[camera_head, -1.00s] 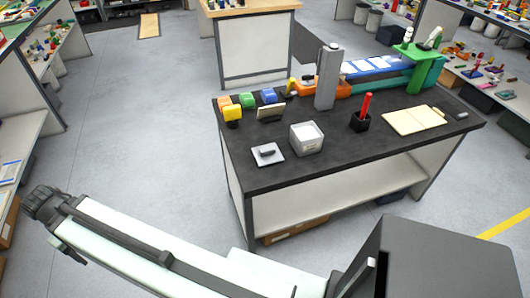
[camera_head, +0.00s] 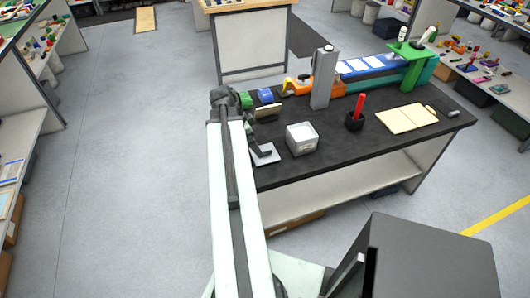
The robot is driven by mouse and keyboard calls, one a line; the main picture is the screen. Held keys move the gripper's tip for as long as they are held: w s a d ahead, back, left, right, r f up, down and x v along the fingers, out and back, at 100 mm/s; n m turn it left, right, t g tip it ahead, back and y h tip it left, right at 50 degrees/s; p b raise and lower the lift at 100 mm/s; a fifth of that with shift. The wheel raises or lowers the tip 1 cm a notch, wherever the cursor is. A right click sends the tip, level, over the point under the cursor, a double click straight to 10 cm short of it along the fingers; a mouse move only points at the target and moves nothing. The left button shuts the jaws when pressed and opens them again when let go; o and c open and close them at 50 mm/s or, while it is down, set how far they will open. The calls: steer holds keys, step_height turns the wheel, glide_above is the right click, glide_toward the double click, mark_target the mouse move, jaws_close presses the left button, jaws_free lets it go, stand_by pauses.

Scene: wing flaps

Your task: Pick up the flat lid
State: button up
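The flat lid (camera_head: 268,159) is a thin, light-grey square plate with a dark handle on top. It lies on the dark tabletop near the left front edge, in front of my arm's end and partly covered by it. My gripper (camera_head: 257,146) is a small dark shape reaching down over the lid, close to its handle. I cannot tell whether it touches the handle or whether its fingers are open or shut. A light-grey square box (camera_head: 302,139) stands just right of the lid.
The dark table (camera_head: 340,148) also bears a black cup with a red stick (camera_head: 355,117), a tan board (camera_head: 407,118) and a grey post (camera_head: 323,78). Bare tabletop lies right of the box.

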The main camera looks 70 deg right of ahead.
mark_target(265, 153)
steer(key=b+x, duration=0.2)
steer(key=shift+f, duration=0.35)
steer(key=b+x, duration=0.4)
steer(key=x, duration=0.1)
steer(key=shift+s+d+b, duration=0.15)
steer(key=shift+d+b, duration=0.1)
steer(key=shift+b, duration=0.1)
steer(key=shift+r, duration=0.15)
steer(key=c, duration=1)
